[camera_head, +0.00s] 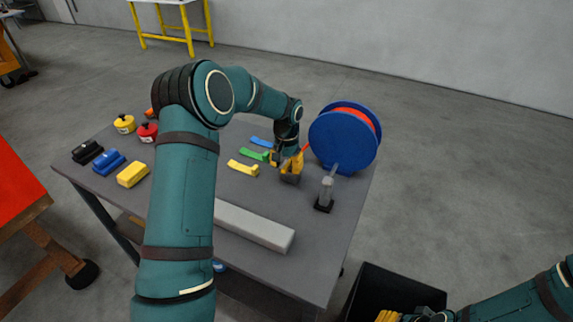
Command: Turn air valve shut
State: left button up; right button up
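A small grey upright fitting with a lever-like top (326,188) stands on a black base at the right side of the grey table; it looks like the air valve, though I cannot read its setting. My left gripper (286,167), with yellow-orange fingers, is low over the table just left of this fitting and apart from it. Its fingers point down; whether they hold anything is too small to tell. My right gripper (388,316) is at the bottom edge over a black bin, partly cut off by the frame.
A blue reel with red hose (343,138) stands behind the fitting. A long light-grey bar (254,226) lies in front. Blue, green and yellow (243,168) pieces lie left of the gripper. Several coloured blocks and pots (132,174) are farther left. The black bin (372,285) stands below right.

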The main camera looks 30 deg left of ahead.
aim_at(286, 166)
pick_arm(q)
notch_tip(286, 166, up, 12)
dwell(0.6)
jog(key=shift+f, duration=0.1)
dwell(0.4)
